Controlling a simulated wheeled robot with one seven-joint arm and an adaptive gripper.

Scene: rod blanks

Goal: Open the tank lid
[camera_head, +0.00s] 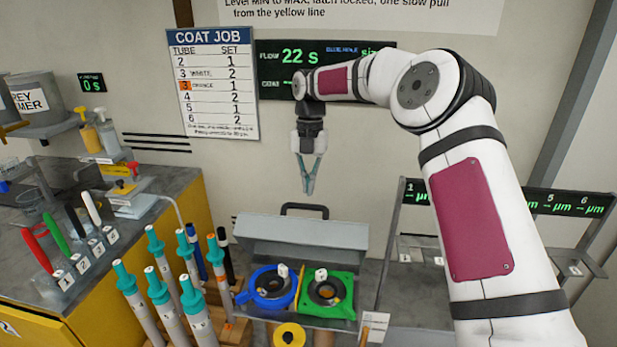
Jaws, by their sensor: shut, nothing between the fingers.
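A grey box-like panel (300,236) with a black handle (305,208) at its top back edge stands at the lower middle; it may be the tank lid, but I cannot tell whether it is open or shut. In front of it sit a blue ring-shaped holder (247,297) and a green holder (343,309), each with a dark round opening. My gripper (308,188) hangs above the handle in the picture, fingers pointing down. It is shut and empty, apart from the handle.
Several grey tubes with teal caps (165,299) stand upright at the lower left. A bench (110,180) holds red, green and white handled tools. A rack with a display (545,203) stands at right, partly behind my arm. A job chart (213,85) hangs on the wall.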

